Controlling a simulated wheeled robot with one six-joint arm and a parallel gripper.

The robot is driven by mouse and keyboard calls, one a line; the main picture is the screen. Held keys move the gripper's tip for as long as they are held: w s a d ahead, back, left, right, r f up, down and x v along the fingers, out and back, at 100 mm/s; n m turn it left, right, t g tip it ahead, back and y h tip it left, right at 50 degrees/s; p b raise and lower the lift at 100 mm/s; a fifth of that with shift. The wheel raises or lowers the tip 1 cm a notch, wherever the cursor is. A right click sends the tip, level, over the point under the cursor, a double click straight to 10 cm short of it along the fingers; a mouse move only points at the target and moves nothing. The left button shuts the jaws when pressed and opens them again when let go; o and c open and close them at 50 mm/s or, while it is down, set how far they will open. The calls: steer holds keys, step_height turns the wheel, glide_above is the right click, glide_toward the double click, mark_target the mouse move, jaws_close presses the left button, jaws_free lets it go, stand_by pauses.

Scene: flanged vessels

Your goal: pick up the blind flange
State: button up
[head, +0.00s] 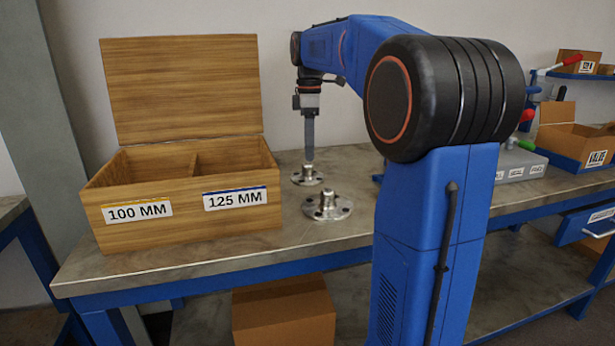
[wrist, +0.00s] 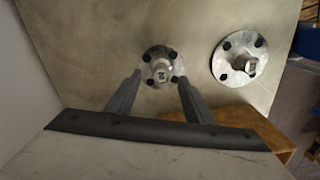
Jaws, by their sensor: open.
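Two metal blind flanges with raised central knobs lie flat on the workbench. The farther flange (head: 307,176) is directly below my gripper (head: 309,155) in the head view. In the wrist view that flange (wrist: 162,67) lies just beyond my two open fingers (wrist: 158,80), with its knob between their lines. The other flange (head: 327,206) is nearer the front and looks larger in the head view. It shows at the upper right of the wrist view (wrist: 240,57). My gripper is open and holds nothing. Whether the fingertips reach down beside the knob is not clear.
An open wooden box (head: 186,226) with two compartments, labelled 100 MM and 125 MM, stands left of the flanges on the bench (head: 270,245). A grey case (head: 520,166) and a valve bin (head: 580,145) stand to the right. A cardboard box (head: 284,312) is below.

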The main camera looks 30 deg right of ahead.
mark_target(308, 164)
steer(key=shift+a+f, duration=0.2)
steer(key=shift+f, duration=2.75)
jaws_close()
